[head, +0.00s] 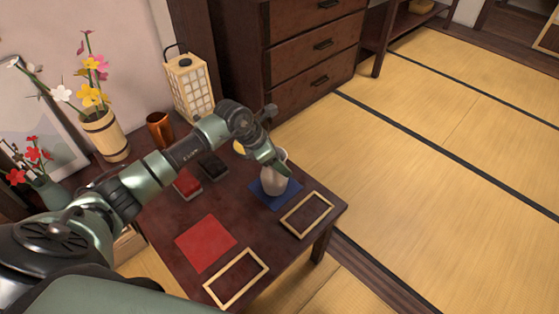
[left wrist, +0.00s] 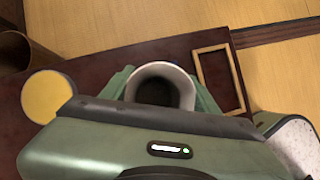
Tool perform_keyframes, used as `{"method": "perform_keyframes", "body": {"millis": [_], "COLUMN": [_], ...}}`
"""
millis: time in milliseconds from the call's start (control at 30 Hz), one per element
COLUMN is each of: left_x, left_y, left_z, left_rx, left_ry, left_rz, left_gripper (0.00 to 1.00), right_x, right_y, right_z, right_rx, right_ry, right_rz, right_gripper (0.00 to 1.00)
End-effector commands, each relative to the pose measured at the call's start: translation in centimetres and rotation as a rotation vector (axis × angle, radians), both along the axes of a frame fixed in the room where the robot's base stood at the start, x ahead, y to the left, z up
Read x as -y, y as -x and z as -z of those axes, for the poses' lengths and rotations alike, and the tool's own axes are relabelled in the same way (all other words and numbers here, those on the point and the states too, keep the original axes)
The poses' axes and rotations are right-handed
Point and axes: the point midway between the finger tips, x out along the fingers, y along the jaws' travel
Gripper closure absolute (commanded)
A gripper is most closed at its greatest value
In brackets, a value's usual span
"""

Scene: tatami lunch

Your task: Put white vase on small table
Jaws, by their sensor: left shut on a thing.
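The white vase (head: 274,184) stands upright at or just above the blue square mat (head: 263,202) on the small dark table (head: 160,219); I cannot tell whether its base touches. My left gripper (head: 279,166) reaches in from the left and is shut on the vase near its top. In the left wrist view the vase's round open mouth (left wrist: 160,72) sits between the green fingers, with a dark inside. My right gripper is not in view.
A red square mat (head: 206,243) and two light wooden frames (head: 307,214) (head: 236,278) lie on the table. A lantern (head: 190,88), copper cup (head: 160,130) and flower vases (head: 106,135) stand at the back and left. Tatami floor (head: 430,180) at right is clear.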

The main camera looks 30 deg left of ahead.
Motion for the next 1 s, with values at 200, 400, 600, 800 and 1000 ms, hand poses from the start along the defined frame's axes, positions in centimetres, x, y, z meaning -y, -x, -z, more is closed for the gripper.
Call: {"method": "perform_keyframes", "body": {"millis": [200, 400, 600, 800, 1000], "left_x": [0.0, 0.0, -0.8, -2.2, -3.4], "left_y": [0.0, 0.0, 0.6, 2.2, 3.7], "left_z": [0.0, -0.1, -1.9, -5.7, -8.8], "left_rx": [0.0, 0.0, 0.002, 0.004, 0.001], "left_ry": [0.0, 0.0, -0.002, -0.004, -0.003], "left_rz": [0.0, 0.0, -0.001, -0.001, 0.001], "left_gripper": [0.18, 0.18, 0.18, 0.18, 0.18], "right_x": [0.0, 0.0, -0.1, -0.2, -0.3], "right_y": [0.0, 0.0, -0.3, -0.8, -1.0], "right_z": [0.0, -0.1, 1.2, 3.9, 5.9], "right_rx": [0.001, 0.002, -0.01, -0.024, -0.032], "right_ry": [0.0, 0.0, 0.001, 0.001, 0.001], "right_rz": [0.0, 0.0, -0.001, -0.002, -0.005], "right_gripper": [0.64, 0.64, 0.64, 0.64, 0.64]}}
